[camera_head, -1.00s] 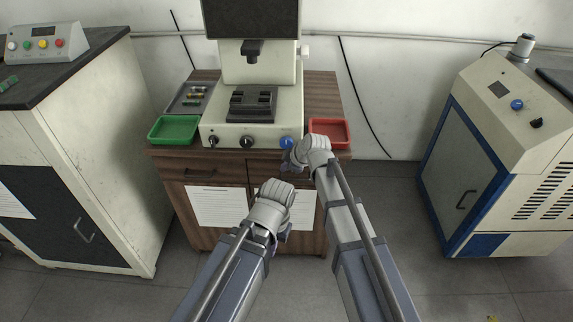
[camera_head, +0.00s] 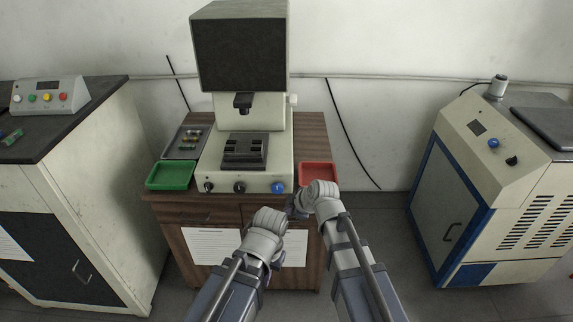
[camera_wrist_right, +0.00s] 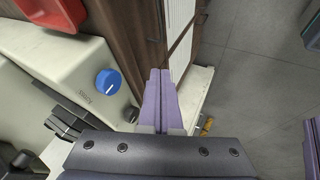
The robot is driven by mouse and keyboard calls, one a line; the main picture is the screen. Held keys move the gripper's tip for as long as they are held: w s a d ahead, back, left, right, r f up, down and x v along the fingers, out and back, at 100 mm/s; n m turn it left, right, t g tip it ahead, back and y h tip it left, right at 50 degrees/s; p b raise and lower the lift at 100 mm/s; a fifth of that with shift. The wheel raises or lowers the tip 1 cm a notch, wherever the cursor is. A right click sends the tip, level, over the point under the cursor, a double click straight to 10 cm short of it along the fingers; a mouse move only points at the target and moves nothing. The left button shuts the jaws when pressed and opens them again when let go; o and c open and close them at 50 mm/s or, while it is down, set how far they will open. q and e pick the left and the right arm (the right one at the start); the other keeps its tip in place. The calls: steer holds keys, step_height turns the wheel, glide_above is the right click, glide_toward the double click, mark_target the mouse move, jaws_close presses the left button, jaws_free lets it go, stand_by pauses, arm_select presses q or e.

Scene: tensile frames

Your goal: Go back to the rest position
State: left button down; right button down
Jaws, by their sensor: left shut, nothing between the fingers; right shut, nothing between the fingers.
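My right gripper (camera_head: 297,208) is in front of the cabinet's front edge, just below and right of the blue knob (camera_head: 277,187) on the tensile machine. In the right wrist view its purple fingers (camera_wrist_right: 160,88) are together and empty, with the blue knob (camera_wrist_right: 108,82) left of them and apart. My left gripper (camera_head: 279,260) is lower, in front of the cabinet's white paper sheet (camera_head: 210,246). Its fingers are mostly hidden behind my wrist, and it holds nothing that I can see.
The tensile machine (camera_head: 222,172) stands on a wooden cabinet (camera_head: 312,133) between a green tray (camera_head: 171,175) and a red tray (camera_head: 317,173). A grey tray (camera_head: 172,150) holds small specimens. A cabinet stands left, a blue-edged machine (camera_head: 490,165) right. Floor is free between.

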steer(key=s+d+f+m+g+h, duration=0.2)
steer(key=s+d+m+g, duration=0.1)
steer(key=s+d+m, duration=0.5)
steer(key=s+d+f+m+g+h, duration=0.25)
steer(key=s+d+m, duration=0.35)
steer(key=d+m, duration=0.3)
steer(key=s+a+n+h, duration=0.2)
steer(key=s+a+n, duration=0.3)
steer(key=a, duration=0.6)
step_height(320, 180, up, 13)
steer(key=s+m+p, duration=0.1)
steer(key=p, duration=1.1)
steer(key=shift+f+y, duration=0.2)
steer(key=shift+y, duration=0.15)
steer(key=shift+g, duration=0.25)
